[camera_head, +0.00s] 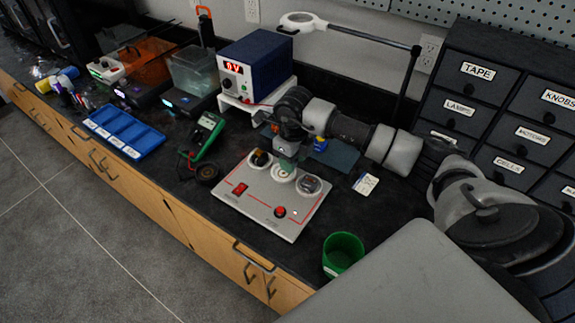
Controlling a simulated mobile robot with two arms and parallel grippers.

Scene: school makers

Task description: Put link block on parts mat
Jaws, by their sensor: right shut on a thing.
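My right gripper (287,143) reaches in from the right over the light grey control panel (261,210). It is shut on a small pale grey-green block, seemingly the link block (287,150), mostly hidden by the fingers. The block is above the middle round fitting of the panel; I cannot tell whether they touch. A dark blue-grey mat, seemingly the parts mat (342,158), lies behind the panel, partly hidden by my right arm. A small blue and yellow piece (320,144) is at its near-left part. My left gripper is not in view.
A green cup (342,252) stands near the front edge, right of the panel. A white card (366,184) lies beside the mat. A power supply (256,68), green multimeter (206,137) and blue tray (124,131) are left. Drawers (500,110) stand at right.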

